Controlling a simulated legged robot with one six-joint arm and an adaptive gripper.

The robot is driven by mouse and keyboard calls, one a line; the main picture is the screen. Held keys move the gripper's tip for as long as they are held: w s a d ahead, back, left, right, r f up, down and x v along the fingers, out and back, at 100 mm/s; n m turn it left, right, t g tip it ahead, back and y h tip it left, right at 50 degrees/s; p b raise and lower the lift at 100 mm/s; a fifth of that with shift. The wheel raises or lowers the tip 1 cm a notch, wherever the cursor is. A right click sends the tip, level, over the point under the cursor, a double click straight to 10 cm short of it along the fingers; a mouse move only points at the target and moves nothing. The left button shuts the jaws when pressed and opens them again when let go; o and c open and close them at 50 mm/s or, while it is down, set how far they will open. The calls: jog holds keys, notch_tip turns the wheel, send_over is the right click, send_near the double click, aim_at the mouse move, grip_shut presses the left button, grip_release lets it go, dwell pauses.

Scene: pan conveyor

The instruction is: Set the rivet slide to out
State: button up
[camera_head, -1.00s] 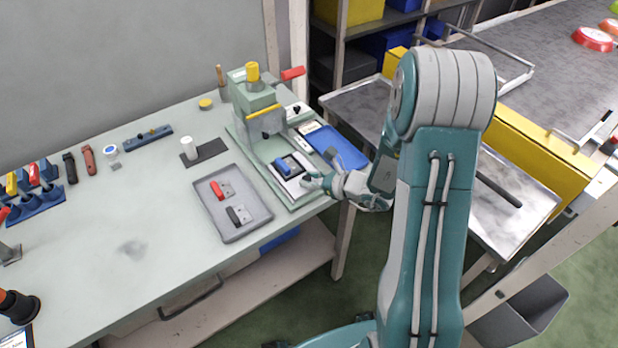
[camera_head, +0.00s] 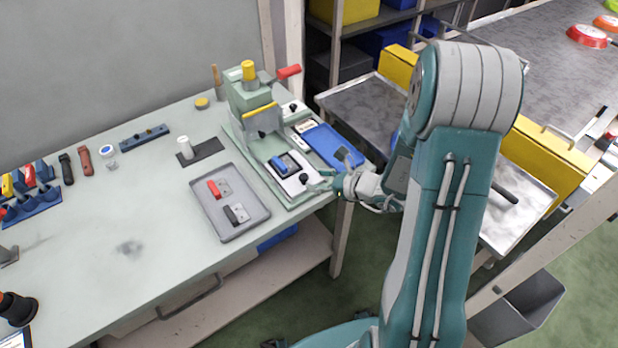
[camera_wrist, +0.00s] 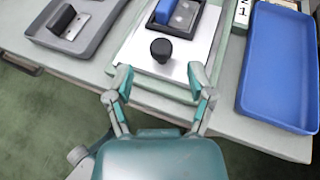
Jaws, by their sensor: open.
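The rivet slide is a bright metal plate (camera_head: 290,180) on the base of the green press (camera_head: 257,110), at its front end. A black knob (camera_wrist: 161,50) stands on the plate's near end; it also shows in the head view (camera_head: 303,178). A blue-handled part (camera_head: 279,164) sits in a dark nest on the plate, seen partly in the wrist view (camera_wrist: 165,12). My gripper (camera_wrist: 159,82) is open and empty. Its fingertips are at the plate's near edge, one on each side, with the knob just beyond them and between them. I cannot tell whether a fingertip touches the plate.
A grey tray (camera_head: 203,216) with a red and a black handled part lies left of the press. A blue tray (camera_head: 335,140) lies close on its right. A metal side table (camera_head: 370,105) stands behind my arm. The bench front has free room.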

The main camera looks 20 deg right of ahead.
jog(key=v, duration=0.8)
jog(key=shift+d, duration=0.25)
jog(key=shift+s, duration=0.15)
jog(key=s+a+r+n+g+h, duration=0.1)
jog(key=s+a+r+n+g, duration=0.85)
jog(key=n, duration=0.65)
jog(key=s+r+n+t+h, duration=0.5)
jog(key=s+r+n+h, duration=0.1)
jog(key=n, duration=0.6)
jog(key=shift+d+r+h, duration=0.25)
jog(key=shift+r+h, duration=0.55)
jog(key=shift+r, duration=0.4)
